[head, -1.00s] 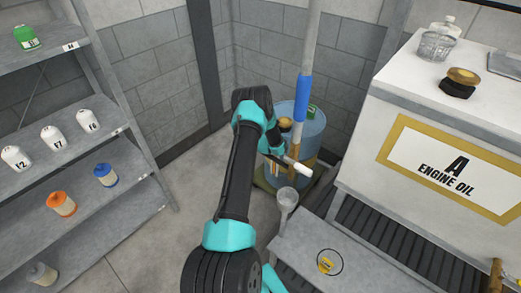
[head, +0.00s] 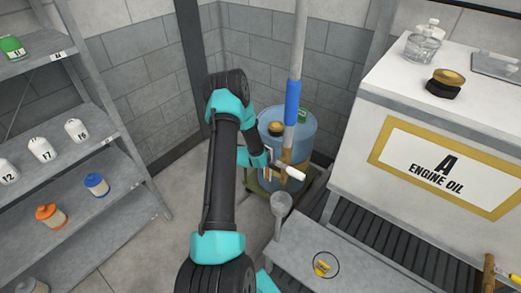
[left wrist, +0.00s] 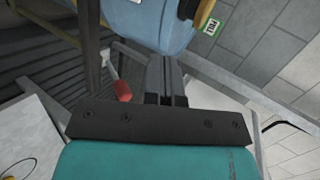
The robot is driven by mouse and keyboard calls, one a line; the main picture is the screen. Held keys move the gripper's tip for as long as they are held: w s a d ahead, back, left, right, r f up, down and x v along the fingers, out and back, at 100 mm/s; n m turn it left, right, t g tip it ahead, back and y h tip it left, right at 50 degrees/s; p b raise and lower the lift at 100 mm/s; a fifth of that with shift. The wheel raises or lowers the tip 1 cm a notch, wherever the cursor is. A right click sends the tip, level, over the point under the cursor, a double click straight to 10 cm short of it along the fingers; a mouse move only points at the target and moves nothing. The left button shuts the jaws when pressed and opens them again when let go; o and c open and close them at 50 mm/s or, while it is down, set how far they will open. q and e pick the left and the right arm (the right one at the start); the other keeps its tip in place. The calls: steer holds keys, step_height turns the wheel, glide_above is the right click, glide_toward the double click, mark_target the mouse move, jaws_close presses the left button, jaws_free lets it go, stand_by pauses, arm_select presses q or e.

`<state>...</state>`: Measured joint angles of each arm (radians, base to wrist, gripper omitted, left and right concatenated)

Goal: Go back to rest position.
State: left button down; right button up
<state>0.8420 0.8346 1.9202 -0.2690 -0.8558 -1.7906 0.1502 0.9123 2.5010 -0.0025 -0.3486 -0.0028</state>
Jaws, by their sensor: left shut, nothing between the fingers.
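My left arm, black with teal joints, rises from the bottom middle of the head view. Its gripper (head: 268,157) is in front of the blue drum (head: 302,122), partly hidden by the arm's wrist parts. In the left wrist view the dark fingers (left wrist: 164,78) are together with nothing between them, below the blue drum (left wrist: 148,22). A pale pole (head: 299,40) with a blue sleeve stands at the drum. A white cylinder (head: 290,172) juts out beside the gripper; I cannot tell whether they touch. My right gripper is not in view.
A grey shelf (head: 130,180) with bottles and blue and orange containers stands at left. A white cabinet (head: 360,120) labelled engine oil stands at right. A grey bench (head: 300,240) and a translucent cup-like funnel (head: 281,203) are in front of the drum.

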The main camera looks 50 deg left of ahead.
arm_select(q)
steer(key=shift+w, duration=0.1)
stand_by(0.3)
glide_toward(272, 141)
steer(key=x, duration=0.5)
steer(key=shift+f, duration=0.25)
steer(key=shift+w+a, duration=0.3)
steer(key=shift+w, duration=0.4)
